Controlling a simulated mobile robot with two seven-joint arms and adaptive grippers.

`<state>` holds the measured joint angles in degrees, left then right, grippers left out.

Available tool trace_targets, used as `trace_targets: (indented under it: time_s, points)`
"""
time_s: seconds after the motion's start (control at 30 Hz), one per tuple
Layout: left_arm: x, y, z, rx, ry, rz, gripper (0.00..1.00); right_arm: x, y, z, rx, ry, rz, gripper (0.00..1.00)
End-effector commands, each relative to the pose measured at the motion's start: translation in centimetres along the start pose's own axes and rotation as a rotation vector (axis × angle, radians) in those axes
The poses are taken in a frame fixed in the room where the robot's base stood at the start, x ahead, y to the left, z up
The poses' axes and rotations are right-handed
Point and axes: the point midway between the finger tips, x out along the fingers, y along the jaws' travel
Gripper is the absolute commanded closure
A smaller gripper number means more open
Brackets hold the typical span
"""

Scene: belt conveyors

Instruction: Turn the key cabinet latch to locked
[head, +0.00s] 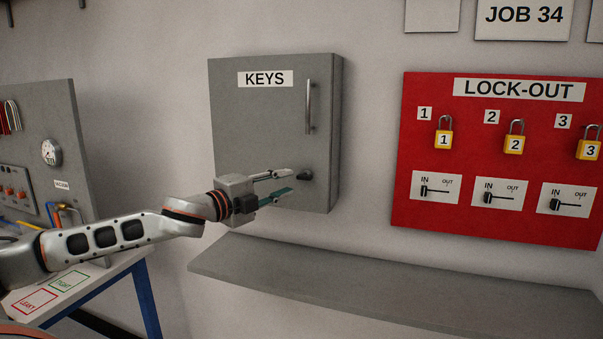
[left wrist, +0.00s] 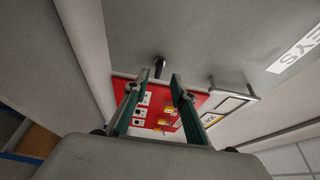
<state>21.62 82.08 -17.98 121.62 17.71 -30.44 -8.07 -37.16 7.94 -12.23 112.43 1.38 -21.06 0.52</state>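The grey key cabinet (head: 262,125) with a KEYS label hangs on the wall, its door shut. Its small dark latch (head: 304,176) sits low on the right side of the door. The latch also shows in the left wrist view (left wrist: 159,66), just beyond the fingertips. My left gripper (head: 285,183) is open, its two fingers pointing right toward the latch and apart from it. In the left wrist view its fingers (left wrist: 160,85) stand apart with nothing between them. Whether the latch is at locked cannot be read. My right gripper is not in view.
A vertical door handle (head: 308,106) is above the latch. A red LOCK-OUT board (head: 412,205) with yellow padlocks and small levers is to the right. A grey shelf (head: 380,285) juts out below the cabinet. A bench with a grey panel (head: 62,120) stands at the left.

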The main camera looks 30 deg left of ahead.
Motion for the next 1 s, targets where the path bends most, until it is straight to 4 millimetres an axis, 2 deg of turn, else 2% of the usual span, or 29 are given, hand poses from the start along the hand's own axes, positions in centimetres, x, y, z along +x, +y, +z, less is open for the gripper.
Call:
trace_targets:
  time_s: [0.03,0.17,0.43,0.6,0.87,0.9,1.0]
  points:
    - [0.5,-0.5,-0.2,-0.005,0.003,-0.002,0.75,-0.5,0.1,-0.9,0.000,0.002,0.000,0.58]
    - [2.1,-0.4,-0.2,-0.005,0.004,-0.002,0.75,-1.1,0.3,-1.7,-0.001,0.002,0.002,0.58]
    - [5.1,-0.1,-0.3,-0.002,0.005,0.001,0.75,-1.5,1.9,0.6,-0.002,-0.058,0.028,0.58]
    - [5.9,0.1,-0.4,0.001,0.006,0.002,0.75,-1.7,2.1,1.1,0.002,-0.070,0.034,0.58]
    - [6.0,0.2,-0.4,0.002,0.006,0.003,0.75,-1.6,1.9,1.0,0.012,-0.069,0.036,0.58]
    - [6.0,0.2,-0.4,0.002,0.006,0.003,0.78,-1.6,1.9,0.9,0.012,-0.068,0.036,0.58]
    - [6.0,0.2,-0.4,0.002,0.006,0.003,1.00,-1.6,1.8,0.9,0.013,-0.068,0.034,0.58]
